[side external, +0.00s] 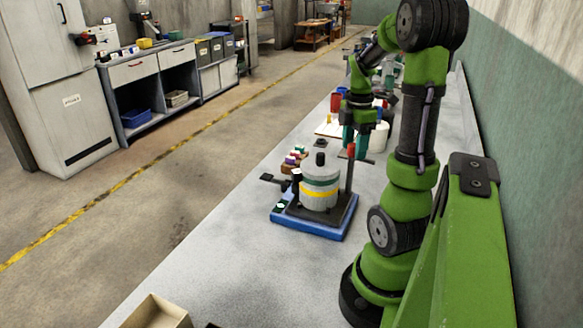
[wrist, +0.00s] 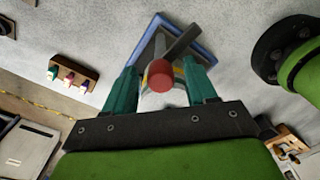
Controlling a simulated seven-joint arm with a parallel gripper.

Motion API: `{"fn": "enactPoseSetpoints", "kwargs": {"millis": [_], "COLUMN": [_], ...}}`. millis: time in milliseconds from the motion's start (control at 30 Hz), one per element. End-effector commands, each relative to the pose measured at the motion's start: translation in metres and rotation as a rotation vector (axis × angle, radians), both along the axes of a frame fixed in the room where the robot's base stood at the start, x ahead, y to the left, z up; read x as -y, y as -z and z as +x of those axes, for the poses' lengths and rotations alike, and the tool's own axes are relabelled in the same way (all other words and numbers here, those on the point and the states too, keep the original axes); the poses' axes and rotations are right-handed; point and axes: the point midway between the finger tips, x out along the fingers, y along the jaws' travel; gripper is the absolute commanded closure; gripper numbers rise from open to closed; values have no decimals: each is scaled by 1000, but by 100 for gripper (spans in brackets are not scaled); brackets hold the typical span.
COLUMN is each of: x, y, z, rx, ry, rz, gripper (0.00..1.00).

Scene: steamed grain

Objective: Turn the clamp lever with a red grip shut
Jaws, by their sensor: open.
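The clamp lever is a dark bar (side external: 349,176) standing upright at the right of the clamp device, with a red grip (side external: 351,151) on top. The device is a grey cylinder (side external: 319,194) with a yellow band and black knob, on a blue-edged base (side external: 312,229). My gripper (side external: 355,147) is at the lever's top, its teal fingers close to the red grip. In the wrist view, the red grip (wrist: 160,74) shows end-on between the open fingers (wrist: 160,68), with a gap on each side. The grip partly hides the device behind it.
A small rack with colored tops (side external: 295,158) stands behind the device; it also shows in the wrist view (wrist: 72,76). A white container (side external: 378,137) and a red cup (side external: 337,102) stand farther back. The bench (side external: 215,262) is clear at front left; an open box (side external: 156,313) sits at its near edge.

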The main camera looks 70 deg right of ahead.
Motion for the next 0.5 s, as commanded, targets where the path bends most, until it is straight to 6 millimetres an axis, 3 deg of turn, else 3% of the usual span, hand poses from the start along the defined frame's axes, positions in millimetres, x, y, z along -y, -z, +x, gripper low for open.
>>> {"fn": "enactPoseSetpoints", "kwargs": {"millis": [233,500], "x": [0,0], "y": [1,0], "z": [0,0], "rx": [0,0], "ry": [0,0], "rz": [0,0], "gripper": [44,85]}}
